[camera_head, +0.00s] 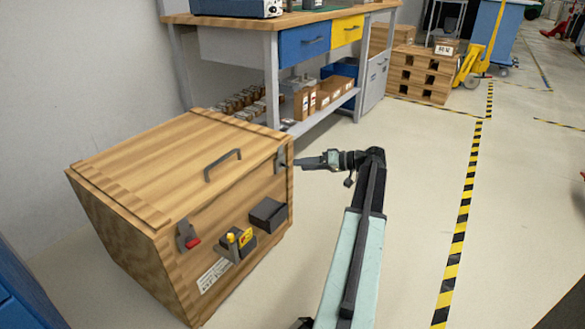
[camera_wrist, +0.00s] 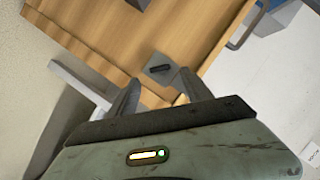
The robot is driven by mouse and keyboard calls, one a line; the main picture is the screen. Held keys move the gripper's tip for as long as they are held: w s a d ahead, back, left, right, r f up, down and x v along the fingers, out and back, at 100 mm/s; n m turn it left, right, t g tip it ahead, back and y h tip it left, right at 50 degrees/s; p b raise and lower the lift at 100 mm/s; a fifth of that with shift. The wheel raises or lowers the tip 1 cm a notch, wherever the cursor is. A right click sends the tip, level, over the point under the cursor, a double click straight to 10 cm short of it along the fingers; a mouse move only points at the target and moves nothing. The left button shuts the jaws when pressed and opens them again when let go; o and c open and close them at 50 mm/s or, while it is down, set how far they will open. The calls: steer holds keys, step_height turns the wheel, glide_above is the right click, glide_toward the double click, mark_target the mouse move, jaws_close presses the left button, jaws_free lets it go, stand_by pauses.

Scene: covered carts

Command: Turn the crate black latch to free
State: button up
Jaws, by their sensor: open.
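The wooden crate (camera_head: 140,165) stands on the floor at the left in the head view, with its lid down. The black latch (camera_wrist: 160,70) shows in the wrist view as a dark bar on a grey plate on the wood. In the head view its grey plate (camera_head: 281,158) is at the crate's right upper corner, partly hidden by my gripper. My gripper (camera_head: 297,162) reaches in from the right, close to that corner. In the wrist view my open gripper (camera_wrist: 160,78) has its fingers on either side of the black latch. I cannot tell whether they touch it.
A second latch with a red tip (camera_head: 188,238), a yellow-marked fitting (camera_head: 238,240) and a dark open box (camera_head: 268,214) are on the crate's front. A grey handle (camera_head: 222,165) is on the lid. A workbench (camera_head: 270,85) stands behind. Floor to the right is clear.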

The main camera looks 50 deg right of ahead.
mark_target(284, 166)
steer(key=b+x, duration=0.1)
steer(key=x, duration=0.4)
steer(key=shift+a, duration=0.1)
jaws_close()
steer(key=shift+a+r+n+h+p, duration=0.1)
steer(key=shift+n+h+p, duration=0.7)
steer(key=shift+n, duration=0.5)
steer(key=shift+a+n+h+p, duration=0.15)
steer(key=shift+n+h+p, duration=0.4)
steer(key=shift+n+h, duration=0.55)
